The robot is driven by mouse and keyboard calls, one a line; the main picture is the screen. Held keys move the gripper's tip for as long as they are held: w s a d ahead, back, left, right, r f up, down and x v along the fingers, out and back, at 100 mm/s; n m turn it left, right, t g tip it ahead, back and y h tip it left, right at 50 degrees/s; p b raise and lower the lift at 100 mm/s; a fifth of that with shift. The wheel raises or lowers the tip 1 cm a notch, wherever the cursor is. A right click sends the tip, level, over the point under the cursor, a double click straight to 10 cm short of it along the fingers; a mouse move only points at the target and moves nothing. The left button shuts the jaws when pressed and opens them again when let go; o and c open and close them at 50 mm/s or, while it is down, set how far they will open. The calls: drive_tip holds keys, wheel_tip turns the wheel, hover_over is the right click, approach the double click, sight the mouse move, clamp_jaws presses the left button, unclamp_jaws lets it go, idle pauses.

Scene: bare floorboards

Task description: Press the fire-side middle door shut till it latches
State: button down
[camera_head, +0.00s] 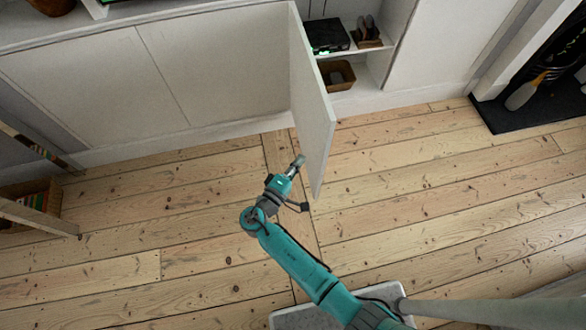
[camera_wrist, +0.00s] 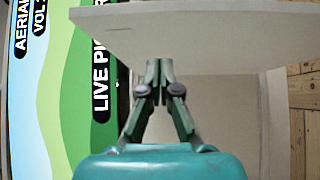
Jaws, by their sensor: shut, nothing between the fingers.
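The white middle door (camera_head: 312,110) stands open, jutting out from the cabinet front, with the shelved opening to its right. Its free edge points toward me. My gripper (camera_head: 299,161) is shut and empty, at the left face of the door, near its free end and low. In the wrist view the closed fingertips (camera_wrist: 159,64) meet the lower border of a pale panel (camera_wrist: 200,40), which looks like the door. I cannot tell whether they touch it.
The open compartment holds a black box (camera_head: 327,35) and a brown basket (camera_head: 338,75). A dark hearth (camera_head: 530,105) lies at the far right. A wooden rack (camera_head: 40,215) stands at left. Floorboards around the door are clear. A green printed cover (camera_wrist: 95,90) shows in the wrist view.

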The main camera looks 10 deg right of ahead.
sight(325, 142)
drive_tip(key=w+d, duration=0.1)
drive_tip(key=d, duration=0.3)
drive_tip(key=w+d, duration=0.1)
drive_tip(key=d, duration=0.1)
drive_tip(key=shift+w, duration=0.35)
drive_tip(key=shift+d, duration=0.55)
drive_tip(key=shift+d, duration=0.1)
